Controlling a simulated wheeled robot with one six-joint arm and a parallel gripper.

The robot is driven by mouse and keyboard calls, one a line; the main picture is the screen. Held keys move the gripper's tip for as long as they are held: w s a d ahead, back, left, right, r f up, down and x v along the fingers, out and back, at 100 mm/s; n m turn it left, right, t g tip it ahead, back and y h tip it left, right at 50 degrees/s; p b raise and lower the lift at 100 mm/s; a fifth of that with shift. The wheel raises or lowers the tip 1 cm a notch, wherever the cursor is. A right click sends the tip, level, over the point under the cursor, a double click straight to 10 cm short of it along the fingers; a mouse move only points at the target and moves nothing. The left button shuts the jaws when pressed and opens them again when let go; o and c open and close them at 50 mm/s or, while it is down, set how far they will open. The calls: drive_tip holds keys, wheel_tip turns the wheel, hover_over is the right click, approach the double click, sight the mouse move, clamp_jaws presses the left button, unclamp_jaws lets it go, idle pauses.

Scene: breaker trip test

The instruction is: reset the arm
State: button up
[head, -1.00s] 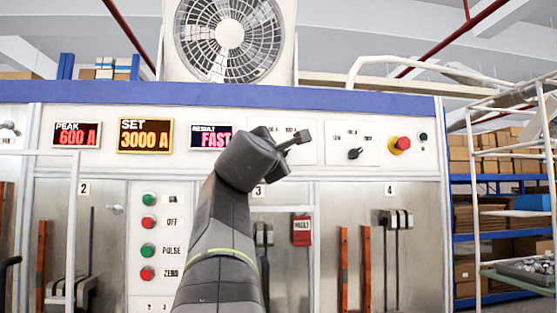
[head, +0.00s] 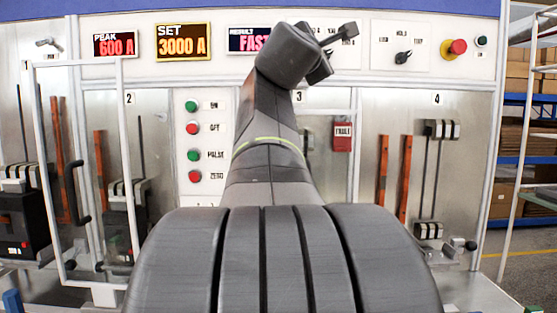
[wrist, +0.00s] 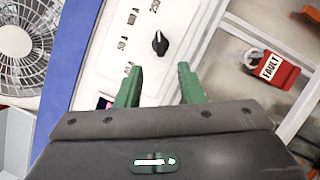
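My arm rises through the middle of the head view, bent at the top, with its end in front of the white control panel (head: 376,28). My gripper (wrist: 158,86) shows in the wrist view with two green fingers apart and nothing between them. Beyond the fingertips is a black rotary knob (wrist: 160,42) on a white panel, apart from the fingers. In the head view the arm's end covers part of the panel. Another black knob (head: 403,57) is to its right.
A red emergency button (head: 456,47) is at right. A red FAULT tag (head: 342,137) hangs below the panel. A white frame (head: 125,150) with a black handle stands at left; shelves are right.

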sight(327, 53)
drive_tip(key=p+x, duration=0.3)
drive_tip(key=x, duration=0.8)
drive_tip(key=b+v, duration=0.4)
drive_tip(key=v, duration=0.9)
drive_tip(key=w+d+n+p, duration=0.1)
drive_tip(key=w, duration=0.3)
drive_tip(key=w+d+r+n+t, duration=0.1)
drive_tip(key=w+d+n, duration=0.1)
drive_tip(key=w, duration=0.2)
drive_tip(key=w+d+r+n+y+p, duration=0.1)
drive_tip(key=w, duration=0.3)
drive_tip(key=shift+d+r+n+p, duration=0.1)
drive_tip(key=shift+d+n+p, duration=0.2)
drive_tip(key=shift+p, duration=0.05)
drive_tip(key=n+t+y, duration=0.1)
drive_tip(key=n, duration=0.1)
drive_tip(key=shift+n, duration=0.4)
drive_tip(key=shift+r+n+t+y+p, duration=0.15)
drive_tip(key=shift+n+t+y+p, duration=0.2)
drive_tip(key=shift+n+y, duration=0.65)
drive_tip(key=shift+n, duration=0.3)
drive_tip(key=shift+n, duration=0.3)
